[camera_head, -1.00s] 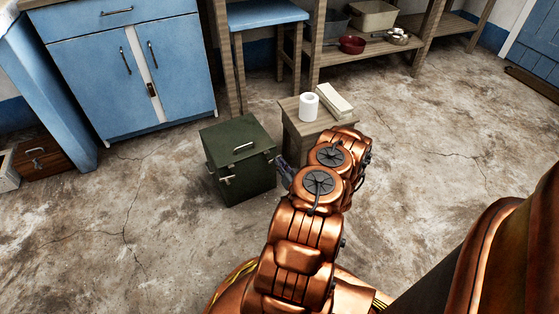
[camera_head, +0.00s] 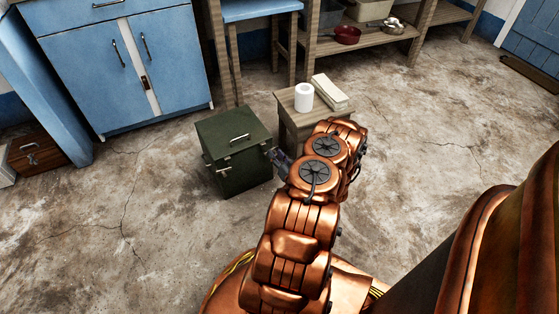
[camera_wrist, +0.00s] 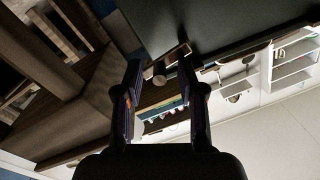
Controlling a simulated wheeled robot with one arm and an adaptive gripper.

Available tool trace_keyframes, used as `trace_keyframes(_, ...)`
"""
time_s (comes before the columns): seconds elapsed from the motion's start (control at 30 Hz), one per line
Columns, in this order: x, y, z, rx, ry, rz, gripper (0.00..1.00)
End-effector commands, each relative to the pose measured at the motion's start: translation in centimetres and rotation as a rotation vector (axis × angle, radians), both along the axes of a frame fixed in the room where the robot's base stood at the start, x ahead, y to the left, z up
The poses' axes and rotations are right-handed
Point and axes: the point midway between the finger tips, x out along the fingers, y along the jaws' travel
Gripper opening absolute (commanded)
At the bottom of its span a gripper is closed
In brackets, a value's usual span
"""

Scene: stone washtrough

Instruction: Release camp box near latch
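The dark green camp box (camera_head: 236,150) stands on the floor left of the small wooden stool. Its lid is down, with a metal handle on top. A metal latch (camera_head: 269,151) shows at its right side, and other metal fittings show on its left and front sides. My gripper (camera_head: 279,160) is beside the box's right side, close to that latch, and partly hidden by my arm. In the wrist view my gripper (camera_wrist: 160,92) is open, fingers apart. The latch (camera_wrist: 172,58) shows just ahead of the fingertips, below the dark box side (camera_wrist: 215,22); contact cannot be told.
The stool (camera_head: 287,122) bears a white roll (camera_head: 304,97) and a pale block (camera_head: 330,91), close behind my arm. A blue cabinet (camera_head: 128,75) stands behind left, and a brown case (camera_head: 36,153) at the far left. The floor left of the box is clear.

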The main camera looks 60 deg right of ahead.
Motion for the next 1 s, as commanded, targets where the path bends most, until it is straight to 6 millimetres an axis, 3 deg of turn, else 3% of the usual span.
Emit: trace_keyframes(1.0,-9.7,5.2,0.0,0.001,0.001,-0.003,0.39)
